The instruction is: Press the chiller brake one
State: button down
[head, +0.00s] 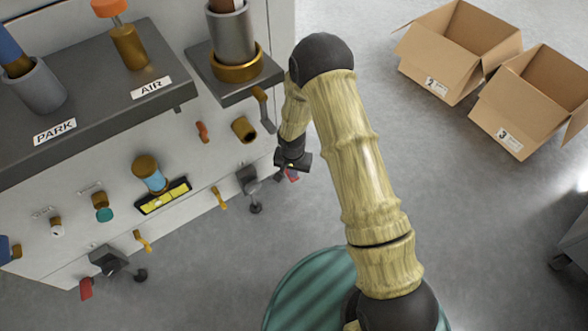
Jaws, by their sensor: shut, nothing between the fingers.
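Two dark casters show under the white machine cabinet. The left caster (110,262) has a red brake pedal (86,289) low at its left. The right caster (249,182) stands near the cabinet's right end. My gripper (291,168) is shut and empty, pointing down just right of the right caster. A small red piece (293,177) shows right at the fingertips, partly hidden by the gripper. I cannot tell whether it is a brake pedal or whether the fingers touch it. No label shows which brake is number one.
The cabinet front (75,190) carries several knobs, small levers and a yellow display (164,196). A grey shelf (85,120) marked PARK and AIR juts out above. Two open cardboard boxes (445,85) (500,128) stand at upper right. The grey floor between is clear.

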jog(key=shift+s+a+r+p, duration=0.1)
jog(key=shift+a+r+p, duration=0.15)
jog(key=shift+r, duration=0.35)
jog(key=shift+s+a+r+p, duration=0.1)
jog(key=shift+r+p, duration=0.3)
jog(key=shift+r, duration=0.2)
jog(key=shift+a+r+p, duration=0.2)
jog(key=shift+r+p, duration=0.1)
jog(key=shift+r, duration=0.3)
jog(key=shift+f, duration=0.1)
jog(key=shift+d, duration=0.1)
